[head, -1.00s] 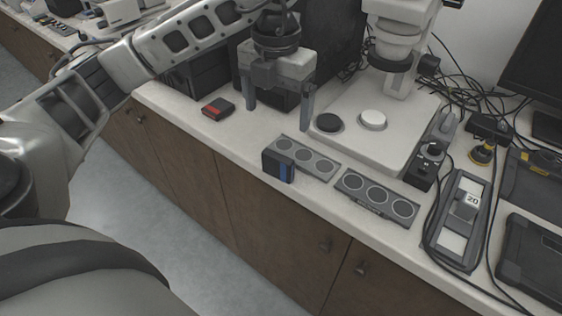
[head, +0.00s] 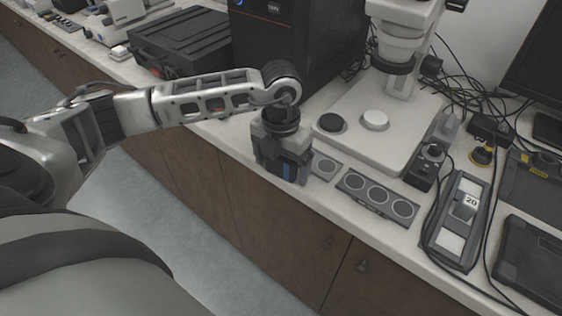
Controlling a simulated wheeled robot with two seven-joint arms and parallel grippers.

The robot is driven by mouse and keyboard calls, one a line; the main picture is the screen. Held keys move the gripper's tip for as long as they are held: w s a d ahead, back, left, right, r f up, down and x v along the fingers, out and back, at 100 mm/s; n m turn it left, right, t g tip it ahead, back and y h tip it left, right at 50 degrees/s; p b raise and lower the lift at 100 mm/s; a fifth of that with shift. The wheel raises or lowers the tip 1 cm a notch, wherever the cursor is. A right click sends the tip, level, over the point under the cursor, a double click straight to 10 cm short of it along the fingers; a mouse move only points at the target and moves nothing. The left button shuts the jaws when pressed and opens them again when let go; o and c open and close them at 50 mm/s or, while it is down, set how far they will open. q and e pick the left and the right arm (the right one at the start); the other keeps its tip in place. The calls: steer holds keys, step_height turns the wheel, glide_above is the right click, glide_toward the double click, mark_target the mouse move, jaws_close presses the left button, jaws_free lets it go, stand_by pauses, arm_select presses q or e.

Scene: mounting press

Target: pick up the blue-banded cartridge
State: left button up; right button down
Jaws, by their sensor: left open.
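The blue-banded cartridge (head: 288,171) is a small dark block with a blue stripe. It stands upright near the counter's front edge, by the left end of a grey plate with round recesses (head: 324,169). My left gripper (head: 283,168) points down right over the cartridge, with its open fingers around it or just beside it. Whether the fingers touch it cannot be told. The gripper hides the cartridge's top and part of the grey plate. My right gripper is out of view.
A dark equipment case (head: 180,42) and a black box (head: 290,40) are at the back. My left arm mostly covers the red-banded cartridge.

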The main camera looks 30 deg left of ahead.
arm_select(q)
steer(key=c, duration=1.1)
